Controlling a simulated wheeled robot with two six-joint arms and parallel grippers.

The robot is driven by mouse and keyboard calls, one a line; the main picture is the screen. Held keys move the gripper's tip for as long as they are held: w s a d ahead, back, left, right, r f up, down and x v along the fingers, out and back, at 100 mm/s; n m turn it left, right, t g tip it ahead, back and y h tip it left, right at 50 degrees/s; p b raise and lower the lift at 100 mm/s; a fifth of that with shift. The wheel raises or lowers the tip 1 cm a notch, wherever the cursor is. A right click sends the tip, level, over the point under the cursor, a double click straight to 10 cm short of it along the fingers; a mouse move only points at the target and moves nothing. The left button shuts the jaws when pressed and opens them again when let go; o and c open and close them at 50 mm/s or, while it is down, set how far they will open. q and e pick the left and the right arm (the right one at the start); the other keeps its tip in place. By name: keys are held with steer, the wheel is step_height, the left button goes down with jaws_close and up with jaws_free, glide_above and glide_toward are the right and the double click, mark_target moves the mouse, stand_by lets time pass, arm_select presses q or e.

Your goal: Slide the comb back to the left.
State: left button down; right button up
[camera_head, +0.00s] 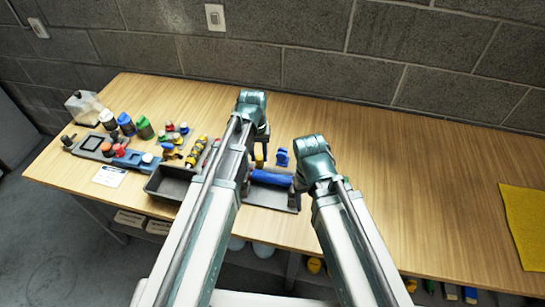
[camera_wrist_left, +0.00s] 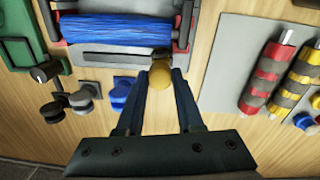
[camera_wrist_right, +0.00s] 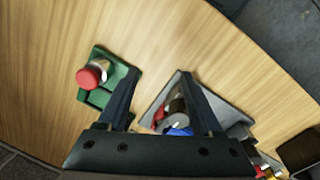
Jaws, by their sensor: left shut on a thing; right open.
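The left wrist view shows a blue bristled roller (camera_wrist_left: 120,27) in a grey frame with red parts. Beside it, a yellow knob (camera_wrist_left: 159,76) sits between the fingertips of my left gripper (camera_wrist_left: 160,70), which is shut on it. The comb itself is not clearly distinguishable; the knob may be its handle. My right gripper (camera_wrist_right: 158,77) is open and empty. Its fingertips are hidden in the head view.
A dark open tray (camera_head: 168,185) stands left of the roller, with bottles and small coloured tools further left. A green fixture with a red cap (camera_wrist_right: 90,77) shows below my right gripper. A yellow cloth (camera_head: 525,220) lies at the far right. The table's right-middle is clear.

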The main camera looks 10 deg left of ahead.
mark_target(256, 157)
arm_select(q)
steer(key=shift+a, duration=0.2)
steer(key=c, duration=1)
jaws_free()
steer(key=o, duration=0.5)
steer(key=shift+a, duration=0.1)
steer(key=shift+c, duration=0.2)
steer(key=shift+r+p, duration=0.45)
step_height(256, 157, up, 13)
steer(key=p, duration=1.3)
steer(key=shift+a, duration=0.15)
arm_select(e)
step_height(256, 157, up, 14)
arm_select(q)
steer(key=shift+f, duration=0.1)
arm_select(e)
steer(key=shift+f, duration=0.1)
